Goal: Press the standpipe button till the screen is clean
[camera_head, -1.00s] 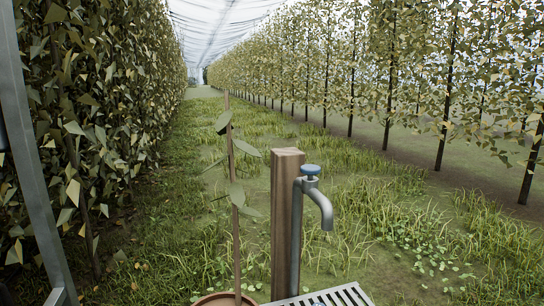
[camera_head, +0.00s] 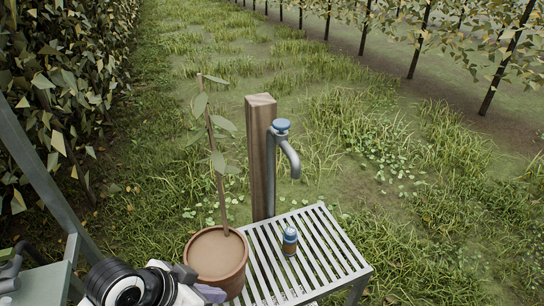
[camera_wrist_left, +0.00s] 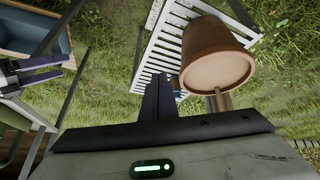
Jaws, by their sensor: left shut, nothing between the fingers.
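The standpipe (camera_head: 292,160) is a grey bent pipe against a wooden post (camera_head: 261,150), with a round blue button (camera_head: 281,125) on top. My left gripper (camera_head: 212,293) is low in the head view, beside the plant pot and well below and left of the button, apart from it. Its dark fingers (camera_wrist_left: 158,97) are shut and empty in the left wrist view. No screen that I can make out shows.
A terracotta pot (camera_head: 217,258) with a thin sapling (camera_head: 218,160) stands between my left gripper and the standpipe. A slatted metal bench (camera_head: 335,245) carries a small blue-and-brown can (camera_head: 290,242). A leafy hedge (camera_head: 60,100) lines the left. Open grass lies right.

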